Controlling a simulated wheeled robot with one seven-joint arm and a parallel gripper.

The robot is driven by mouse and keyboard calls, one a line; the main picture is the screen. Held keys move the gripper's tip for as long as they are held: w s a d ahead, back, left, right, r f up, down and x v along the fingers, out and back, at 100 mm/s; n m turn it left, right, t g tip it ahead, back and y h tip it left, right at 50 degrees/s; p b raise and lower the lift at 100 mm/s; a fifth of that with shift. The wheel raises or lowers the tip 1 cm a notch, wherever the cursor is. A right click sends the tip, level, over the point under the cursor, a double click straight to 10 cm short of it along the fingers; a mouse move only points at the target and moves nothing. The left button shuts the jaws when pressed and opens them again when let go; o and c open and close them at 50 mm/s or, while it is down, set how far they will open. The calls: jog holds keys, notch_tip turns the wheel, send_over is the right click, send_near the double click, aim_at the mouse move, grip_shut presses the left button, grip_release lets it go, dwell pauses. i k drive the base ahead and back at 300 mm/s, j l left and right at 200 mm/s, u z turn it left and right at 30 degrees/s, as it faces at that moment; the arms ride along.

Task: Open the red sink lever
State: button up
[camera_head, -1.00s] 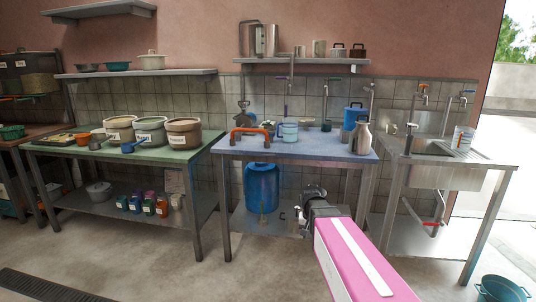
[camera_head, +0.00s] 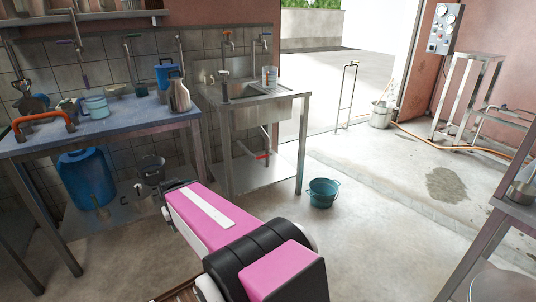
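The metal sink (camera_head: 250,108) stands against the back wall, right of the blue-topped table. Below its basin a drain pipe carries a small red lever (camera_head: 262,156). On the wall above the sink is a tap with an orange-red handle (camera_head: 227,33), and another tap (camera_head: 265,38) stands right of it. My pink arm reaches in from the bottom. My gripper (camera_head: 176,185) is at its far end, apart from the sink and in front of the table's lower shelf. Its fingers are too small and dark to tell open from shut.
A teal bucket (camera_head: 322,193) stands on the floor right of the sink. The blue-topped table (camera_head: 130,117) holds a pitcher and cups, with a blue barrel (camera_head: 86,178) below. A metal table (camera_head: 508,210) is at the right edge. Floor between is clear.

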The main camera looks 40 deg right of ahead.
aim_at(264, 156)
jog(key=i+l+z, duration=0.4)
jog(key=i+l, duration=0.3)
jog(key=l, duration=0.3)
jog(key=i+l+z, duration=0.4)
jog(key=i+l, duration=0.4)
jog(key=k+l, duration=0.25)
jog(key=l, duration=0.15)
jog(key=k+l, duration=0.25)
jog(key=l, duration=0.1)
